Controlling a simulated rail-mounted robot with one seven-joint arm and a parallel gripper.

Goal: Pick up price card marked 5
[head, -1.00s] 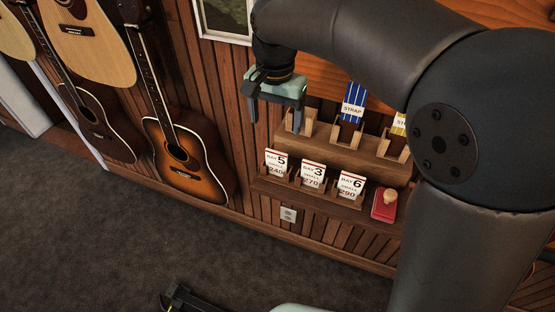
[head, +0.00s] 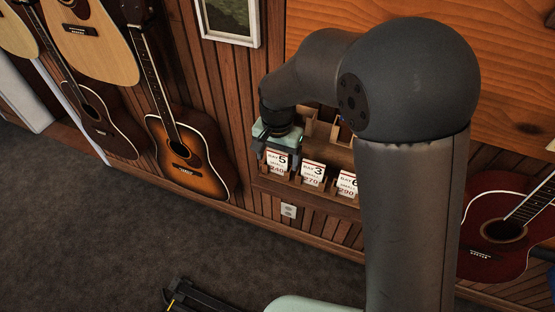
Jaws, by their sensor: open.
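The price card marked 5 (head: 277,163) stands upright in a wooden holder at the left end of the lower shelf. My gripper (head: 277,152) is right at the top of this card, pointing down, with its jaws open. The fingertips are small here, and I cannot tell whether they touch the card. The card marked 3 (head: 313,173) stands just to the right, and the card marked 6 (head: 346,183) stands further right, partly hidden by my arm.
My arm hides the right part of the shelf. Empty wooden holders (head: 322,128) show on the upper step. A sunburst guitar (head: 190,160) hangs left of the shelf, and a red guitar (head: 492,232) is at the right. A wall outlet (head: 289,210) is below the shelf.

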